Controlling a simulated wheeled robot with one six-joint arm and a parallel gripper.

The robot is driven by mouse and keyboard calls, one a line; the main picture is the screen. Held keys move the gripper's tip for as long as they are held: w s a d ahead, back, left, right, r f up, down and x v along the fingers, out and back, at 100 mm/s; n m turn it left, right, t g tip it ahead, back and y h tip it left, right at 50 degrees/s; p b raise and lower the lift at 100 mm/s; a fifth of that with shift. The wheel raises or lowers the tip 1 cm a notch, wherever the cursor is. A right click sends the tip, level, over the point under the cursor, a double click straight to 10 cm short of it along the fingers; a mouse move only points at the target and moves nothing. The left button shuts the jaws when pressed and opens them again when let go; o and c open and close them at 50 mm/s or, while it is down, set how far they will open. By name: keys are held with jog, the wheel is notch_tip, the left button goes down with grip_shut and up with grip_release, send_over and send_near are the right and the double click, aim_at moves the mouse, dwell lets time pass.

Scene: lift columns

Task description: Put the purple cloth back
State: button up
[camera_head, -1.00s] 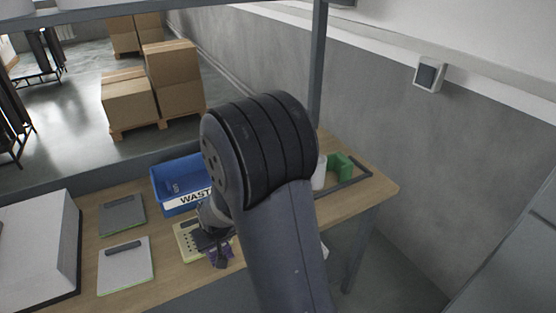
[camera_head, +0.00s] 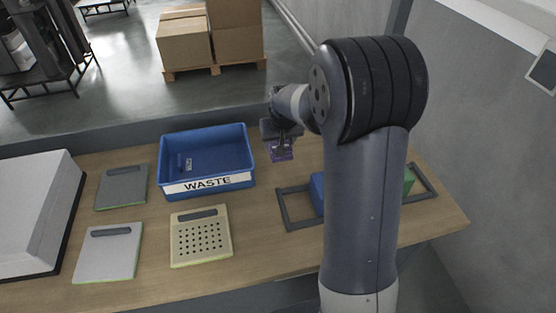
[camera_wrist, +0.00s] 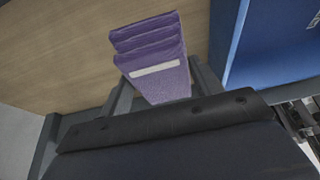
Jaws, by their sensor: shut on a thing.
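The purple cloth (camera_head: 282,154) is a folded stack with a white label strip. It hangs below my gripper (camera_head: 281,143), in the air just right of the blue waste bin. In the wrist view the cloth (camera_wrist: 152,50) sits between the two grey fingers of my gripper (camera_wrist: 163,90), which are shut on it. Bare wood shows beyond it. A dark grey frame (camera_head: 285,213) lies on the table to the right, partly hidden by my arm. A blue block (camera_head: 317,190) and a green block (camera_head: 408,181) show at it.
The blue bin marked WASTE (camera_head: 207,185) stands at the back of the wooden table (camera_head: 150,285). A perforated cream board (camera_head: 201,237), two grey boards (camera_head: 108,252) (camera_head: 121,187) and a large white box (camera_head: 35,215) fill the left. Bare wood lies between bin and frame.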

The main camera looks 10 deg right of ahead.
jog(key=w+r, duration=0.1)
jog(key=w, duration=0.1)
jog(key=w+r+b, duration=0.1)
jog(key=shift+w+r, duration=0.1)
jog(key=shift+w, duration=0.25)
notch_tip(320, 180, down, 10)
jog(key=shift+w+r+p, duration=0.1)
jog(key=shift+r+p, duration=0.15)
jog(key=shift+p, duration=0.05)
jog(key=shift+f, duration=0.1)
jog(key=o, duration=0.9)
jog(key=shift+o, duration=0.2)
jog(key=shift+r, duration=0.45)
jog(key=b+v, duration=0.1)
jog(key=v, duration=1)
jog(key=shift+s+r, duration=0.1)
jog(key=shift+s, duration=0.15)
